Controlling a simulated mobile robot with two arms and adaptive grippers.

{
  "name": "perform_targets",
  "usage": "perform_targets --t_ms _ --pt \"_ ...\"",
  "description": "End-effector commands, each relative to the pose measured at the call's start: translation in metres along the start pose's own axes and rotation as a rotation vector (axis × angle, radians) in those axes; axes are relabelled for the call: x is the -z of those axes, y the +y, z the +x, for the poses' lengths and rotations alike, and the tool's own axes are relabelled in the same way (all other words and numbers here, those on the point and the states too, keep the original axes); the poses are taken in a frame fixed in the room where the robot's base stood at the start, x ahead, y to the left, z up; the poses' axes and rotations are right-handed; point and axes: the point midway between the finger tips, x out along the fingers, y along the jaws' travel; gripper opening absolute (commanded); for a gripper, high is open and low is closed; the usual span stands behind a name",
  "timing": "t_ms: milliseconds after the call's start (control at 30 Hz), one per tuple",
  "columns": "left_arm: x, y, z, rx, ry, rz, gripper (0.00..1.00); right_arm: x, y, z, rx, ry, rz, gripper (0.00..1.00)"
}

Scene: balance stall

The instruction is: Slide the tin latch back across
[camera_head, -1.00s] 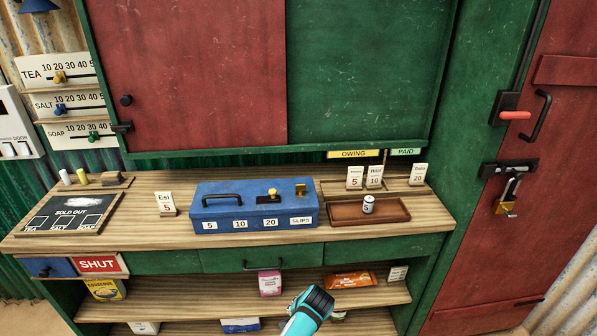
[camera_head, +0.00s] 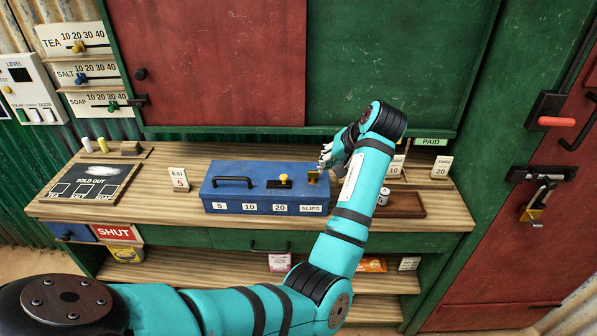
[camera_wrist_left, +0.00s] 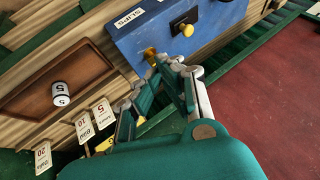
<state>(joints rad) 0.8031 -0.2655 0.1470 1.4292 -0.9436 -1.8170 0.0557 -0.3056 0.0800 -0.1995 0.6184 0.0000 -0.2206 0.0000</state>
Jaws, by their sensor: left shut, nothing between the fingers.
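The blue tin (camera_head: 221,196) stands on the wooden counter, lid shut. On its lid are a black handle, a yellow knob (camera_head: 285,178) on a dark plate, and an upright brass piece (camera_head: 313,177) near the right end. I cannot tell from the pictures which of these is the latch. My left gripper (camera_head: 325,157) is shut and empty, just behind and right of the brass piece. In the left wrist view the fingertips (camera_wrist_left: 168,63) are close to the brass piece (camera_wrist_left: 150,52); I cannot tell whether they touch. My right gripper is out of view.
A brown tray (camera_head: 407,205) with a small white weight (camera_head: 383,197) lies right of the tin, partly behind my left arm. Price cards stand behind it. An "Esi 5" card (camera_head: 179,179) and the sold-out board (camera_head: 86,188) are on the left.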

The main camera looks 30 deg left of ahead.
Motion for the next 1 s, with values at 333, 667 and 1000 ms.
perform_targets --t_ms 333,667,1000 --pt "0.000 -0.001 0.019 0.002 -0.002 0.002 0.00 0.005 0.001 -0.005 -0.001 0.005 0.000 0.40" --pt "0.001 -0.002 0.088 0.003 -0.002 0.003 0.00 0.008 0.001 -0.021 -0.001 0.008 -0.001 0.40" --pt "0.000 -0.031 0.117 0.000 0.000 0.002 0.00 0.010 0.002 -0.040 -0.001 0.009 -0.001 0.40"
